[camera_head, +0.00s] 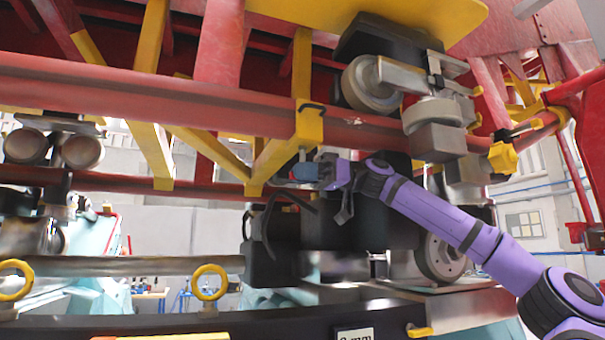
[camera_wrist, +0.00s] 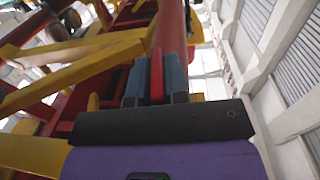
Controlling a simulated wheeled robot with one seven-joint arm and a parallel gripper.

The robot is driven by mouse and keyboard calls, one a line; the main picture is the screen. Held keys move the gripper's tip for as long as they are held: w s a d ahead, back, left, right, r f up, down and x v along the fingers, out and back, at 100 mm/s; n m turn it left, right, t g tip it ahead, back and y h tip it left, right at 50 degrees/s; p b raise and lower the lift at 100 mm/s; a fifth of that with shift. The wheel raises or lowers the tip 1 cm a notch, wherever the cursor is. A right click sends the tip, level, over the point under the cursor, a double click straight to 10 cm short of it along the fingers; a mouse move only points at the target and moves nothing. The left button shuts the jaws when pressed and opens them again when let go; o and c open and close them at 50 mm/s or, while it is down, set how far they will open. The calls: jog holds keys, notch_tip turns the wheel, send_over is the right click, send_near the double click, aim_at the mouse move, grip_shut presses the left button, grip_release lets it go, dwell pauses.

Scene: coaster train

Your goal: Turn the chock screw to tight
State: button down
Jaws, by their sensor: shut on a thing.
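The yellow chock block (camera_head: 309,128), with a small black handle on it, hangs at the red rail in the middle of the head view. A short grey screw shaft (camera_head: 302,155) shows just below it. My gripper (camera_head: 297,173), on the purple arm, is directly under the block at the lower end of the shaft. In the wrist view the two blue-grey fingers of my gripper (camera_wrist: 155,82) are shut on a red part, the screw's handle (camera_wrist: 157,75), which stands upright between them. The handle is mostly hidden by the fingers in the head view.
The long red rail (camera_head: 200,105) and yellow braces (camera_head: 150,125) run close above and left of my gripper. A dark box-like unit (camera_head: 275,240) is close below. Wheel assemblies (camera_head: 372,85) and another yellow block (camera_head: 503,157) are to the right. Yellow rings (camera_head: 210,282) stand lower left.

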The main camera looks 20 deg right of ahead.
jog(key=shift+n+g, duration=0.6)
jog(key=shift+g, duration=0.4)
jog(key=c, duration=1.2)
grip_release()
jog(key=shift+o, duration=0.2)
jog(key=d, duration=1.1)
jog(key=shift+w, duration=0.1)
jog(key=shift+a, duration=0.1)
